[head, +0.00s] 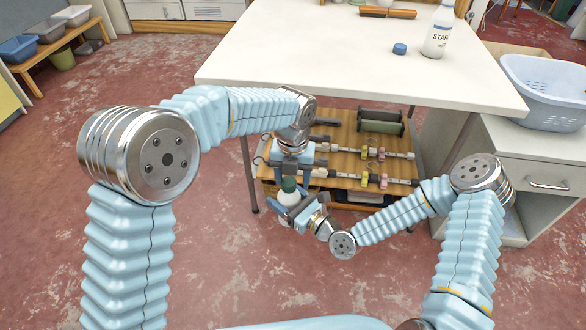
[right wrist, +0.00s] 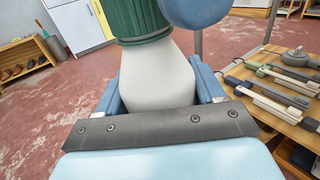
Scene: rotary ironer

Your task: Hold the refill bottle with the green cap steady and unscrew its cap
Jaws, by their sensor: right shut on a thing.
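The refill bottle is white with a dark green ribbed cap. In the head view its body (head: 287,198) and cap (head: 289,184) show in mid-air in front of the table. My right gripper (head: 299,208) is shut around the bottle's upper body; in the right wrist view its blue fingers (right wrist: 157,92) flank the white body (right wrist: 155,72) below the green cap (right wrist: 138,20). My left gripper (head: 291,172) is right above and behind the cap in the head view. A blue rounded part beside the cap shows in the right wrist view (right wrist: 195,10). Its fingertips are hidden.
A white table (head: 340,65) stands ahead, bearing a white bottle marked START (head: 438,32), a loose blue cap (head: 400,48) and a brush (head: 388,13). Below is a wooden shelf with clamps (head: 345,165). A light blue basket (head: 545,90) stands at right.

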